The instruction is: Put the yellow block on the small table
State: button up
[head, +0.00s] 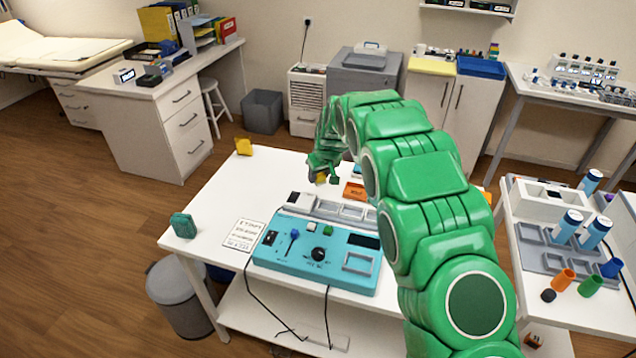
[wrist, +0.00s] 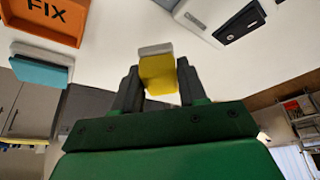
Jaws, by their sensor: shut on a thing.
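My gripper (head: 323,173) is over the back part of the white table (head: 212,220). In the wrist view its dark fingers (wrist: 158,88) are shut on a yellow block (wrist: 160,86) with a pale grey end. Only a small yellow patch of that block (head: 321,178) shows in the head view, where the green hand hides most of it. Another yellow piece (head: 243,147) stands at the table's back left corner. A smaller white table (head: 590,318) stands at the right. I cannot tell whether the held block touches the surface below.
A teal control box (head: 318,251) with cables fills the table's middle. An orange tray marked FIX (wrist: 42,18) lies near the gripper. A green block (head: 184,225) and printed card (head: 241,235) are at the left. Bottles (head: 596,231) and trays crowd the right table.

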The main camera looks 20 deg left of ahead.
aim_at(318, 190)
jog(key=shift+w+a+f, duration=0.2)
jog(key=shift+w+f, duration=0.2)
jog(key=shift+f, duration=0.15)
jog(key=shift+w+a+f, duration=0.2)
jog(key=shift+w+f, duration=0.2)
jog(key=shift+f, duration=1.5)
jog(key=shift+f, duration=0.1)
jog(key=o, duration=1.1)
jog(key=v, duration=1.2)
jog(key=shift+d, duration=0.1)
